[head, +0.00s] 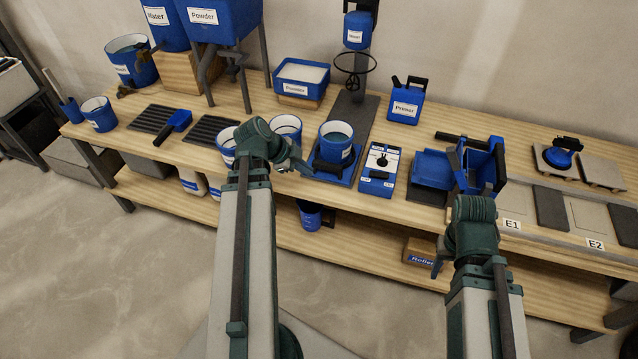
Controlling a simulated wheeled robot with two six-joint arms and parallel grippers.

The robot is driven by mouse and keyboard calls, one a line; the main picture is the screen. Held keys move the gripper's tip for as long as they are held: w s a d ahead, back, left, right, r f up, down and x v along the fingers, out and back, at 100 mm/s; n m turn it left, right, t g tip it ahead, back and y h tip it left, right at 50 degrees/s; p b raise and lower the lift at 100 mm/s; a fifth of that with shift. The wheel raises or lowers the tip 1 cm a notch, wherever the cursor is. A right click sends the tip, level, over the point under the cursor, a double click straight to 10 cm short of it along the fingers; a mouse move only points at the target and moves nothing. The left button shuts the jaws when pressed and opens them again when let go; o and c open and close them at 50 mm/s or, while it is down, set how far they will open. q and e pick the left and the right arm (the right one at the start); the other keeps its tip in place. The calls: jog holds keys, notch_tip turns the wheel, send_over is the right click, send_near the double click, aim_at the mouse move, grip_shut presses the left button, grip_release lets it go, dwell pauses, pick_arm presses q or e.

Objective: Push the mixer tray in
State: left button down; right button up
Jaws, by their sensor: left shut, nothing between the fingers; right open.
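The mixer tray (346,177) is a blue plate with a black handle at its front, on the near part of the bench. A blue bucket (336,146) with grey contents stands on it. The mixer (357,32) with its round whisk guard (355,63) is above and behind the bucket, over a dark base strip (351,107). My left gripper (303,169) is shut and empty, at the left front of the tray beside the handle; contact cannot be told. My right gripper (437,268) is open, low in front of the bench and mostly hidden by its wrist.
A control box (377,172) stands close right of the tray. Blue buckets (286,127) stand close on its left. Powder tub (301,79) and Primer can (405,103) are behind.

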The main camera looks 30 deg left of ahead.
pick_arm(q)
jog(key=shift+m+t, duration=0.3)
jog(key=w+f+b, duration=0.1)
jog(key=f+b, duration=0.2)
jog(key=w+f+b, duration=0.3)
jog(key=f+b, duration=0.2)
jog(key=shift+w+d+f+b, duration=0.2)
jog(key=shift+f+b, duration=0.1)
jog(key=w, duration=0.3)
jog(key=shift+a+r, duration=0.2)
jog(key=shift+a, duration=0.1)
jog(key=shift+w+a, duration=0.1)
jog(key=shift+w, duration=0.4)
jog(key=w+a, duration=0.1)
jog(key=w, duration=0.6)
jog(key=w+a, duration=0.2)
jog(key=w, duration=0.5)
jog(key=w+a, duration=0.2)
jog(key=w, duration=0.5)
jog(key=shift+w+a, duration=0.1)
jog(key=shift+w, duration=0.25)
jog(key=shift+w+a, duration=0.1)
jog(key=shift+w, duration=0.15)
jog(key=shift+w+r, duration=0.1)
